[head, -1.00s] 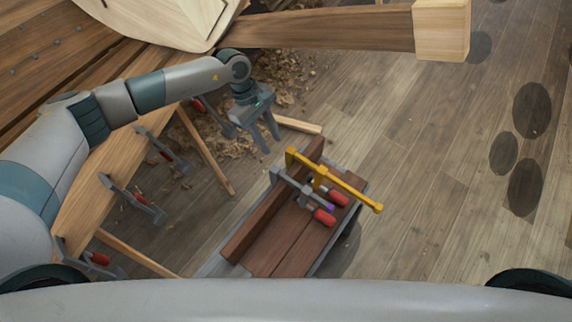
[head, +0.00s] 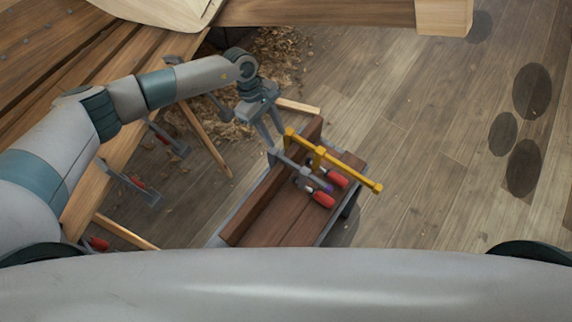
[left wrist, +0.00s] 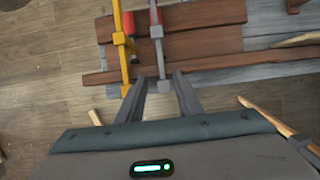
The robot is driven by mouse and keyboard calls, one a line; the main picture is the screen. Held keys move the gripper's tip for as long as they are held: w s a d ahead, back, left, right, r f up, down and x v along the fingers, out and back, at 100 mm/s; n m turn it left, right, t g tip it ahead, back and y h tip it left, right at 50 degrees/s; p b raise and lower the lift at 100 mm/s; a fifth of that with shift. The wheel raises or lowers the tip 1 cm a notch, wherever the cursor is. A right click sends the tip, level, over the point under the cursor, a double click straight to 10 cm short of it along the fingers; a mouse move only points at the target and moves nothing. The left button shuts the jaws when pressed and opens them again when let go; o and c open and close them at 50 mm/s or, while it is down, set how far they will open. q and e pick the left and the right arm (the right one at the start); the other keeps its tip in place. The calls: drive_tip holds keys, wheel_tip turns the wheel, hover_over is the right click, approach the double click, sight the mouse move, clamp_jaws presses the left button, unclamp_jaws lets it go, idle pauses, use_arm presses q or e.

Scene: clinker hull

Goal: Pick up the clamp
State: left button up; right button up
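A clamp with a yellow bar (head: 350,174) and a red handle lies across a low brown wooden bench with grey sides (head: 270,222). A second clamp with a grey bar (head: 288,163) and a red handle lies beside it. Both show in the left wrist view, the yellow one (left wrist: 122,58) left of the grey one (left wrist: 157,42). My left gripper (head: 276,142) is open and empty at the grey clamp's far end. In the left wrist view its fingers (left wrist: 161,92) stand on either side of that end; I cannot tell if they touch it. My right gripper is out of view.
More grey clamps with red handles (head: 135,188) hang along the hull's plank edge at left. A thick wooden beam (head: 320,14) crosses at the top. Wood shavings (head: 280,60) lie on the floor.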

use_arm(q)
drive_tip(key=b, duration=0.1)
hover_over(281, 155)
wheel_tip(281, 155, down, 6)
drive_tip(key=shift+w+a+r, duration=0.1)
drive_tip(key=shift+r, duration=0.15)
